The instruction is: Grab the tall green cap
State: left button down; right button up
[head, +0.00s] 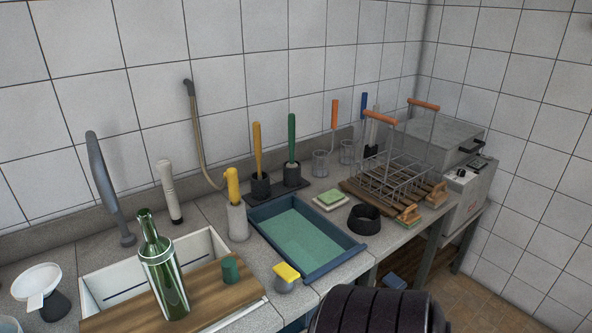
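A green cylindrical cap (231,269) stands upright on the wooden board (213,293) that lies across the white sink. It is the only loose green cap I can make out. A green glass bottle (164,272) stands to its left on the same board, apart from it. Neither of my grippers is in the head view, so nothing is seen touching the cap.
A blue tray (262,243) with a green bottom lies right of the cap. A yellow-topped pot (286,277) and a yellow-topped white bottle (237,206) stand nearby. A wire rack (396,178) is farther right. A white funnel (38,283) is at left.

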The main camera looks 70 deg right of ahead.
aim_at(231, 276)
jog(key=z, duration=1.6)
jog(key=u, duration=0.4)
jog(key=k+l+u, duration=0.1)
jog(key=l+u, duration=0.35)
jog(key=k+l+u, duration=0.1)
jog(key=l+u, duration=0.15)
jog(key=u, duration=0.2)
jog(key=k+l+u, duration=0.15)
jog(key=l+u, duration=0.25)
jog(key=j, duration=0.1)
